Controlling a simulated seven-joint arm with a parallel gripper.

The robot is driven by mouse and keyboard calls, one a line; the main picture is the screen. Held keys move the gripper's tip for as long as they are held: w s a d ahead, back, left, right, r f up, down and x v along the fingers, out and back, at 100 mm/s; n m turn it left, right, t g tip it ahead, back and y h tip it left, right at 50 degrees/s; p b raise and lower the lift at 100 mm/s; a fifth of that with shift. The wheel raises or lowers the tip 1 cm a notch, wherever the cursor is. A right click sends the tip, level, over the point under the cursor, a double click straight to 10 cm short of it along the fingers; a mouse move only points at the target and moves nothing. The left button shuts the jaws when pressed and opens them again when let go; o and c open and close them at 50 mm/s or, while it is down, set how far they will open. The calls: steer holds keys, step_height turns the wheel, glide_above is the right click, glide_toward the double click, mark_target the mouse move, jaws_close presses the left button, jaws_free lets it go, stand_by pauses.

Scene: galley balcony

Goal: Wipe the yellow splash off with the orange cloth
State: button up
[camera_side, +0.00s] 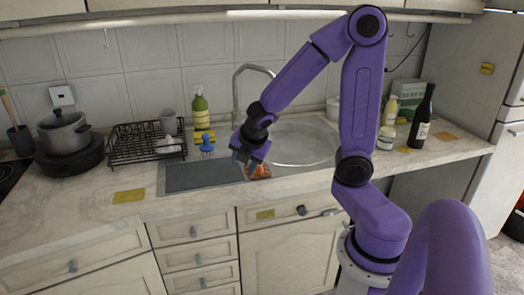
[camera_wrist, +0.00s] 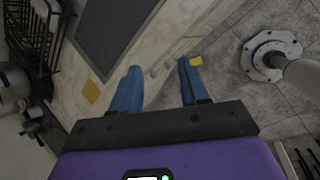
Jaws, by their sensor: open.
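The orange cloth (camera_side: 258,170) lies crumpled at the front edge of the sink in the side view; I do not see it in the wrist view. My gripper (camera_side: 247,164) is open just at the cloth's left, pointing down, with blue fingers; it cannot be told whether they touch the cloth. In the wrist view the fingers (camera_wrist: 158,86) are apart with nothing between them. A flat yellow patch (camera_side: 129,196) lies on the counter left of the grey drainboard, and also shows in the wrist view (camera_wrist: 91,92). Another yellow patch (camera_side: 265,214) is on a drawer front.
A dark bottle (camera_side: 421,118) and jars stand right of the sink (camera_side: 300,145). The front-left counter is mostly clear.

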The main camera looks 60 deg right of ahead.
steer(key=w+d+f+n, duration=0.1)
steer(key=d+f+n, duration=0.15)
steer(key=d, duration=0.25)
steer(key=w+d+f+n+h, duration=0.1)
steer(key=d+n, duration=0.2)
steer(key=d, duration=0.1)
steer(key=w+d+f+n, duration=0.1)
steer(key=d+n, duration=0.1)
steer(key=d, duration=0.3)
steer(key=shift+s+x, duration=0.2)
steer(key=shift+x, duration=1.95)
steer(key=shift+s+x, duration=0.2)
steer(key=shift+x, duration=2)
steer(key=shift+d+f, duration=0.1)
steer(key=shift+d, duration=0.05)
jaws_close()
steer(key=shift+r, duration=3.5)
steer(key=shift+w+g, duration=0.1)
steer(key=shift+g, duration=0.2)
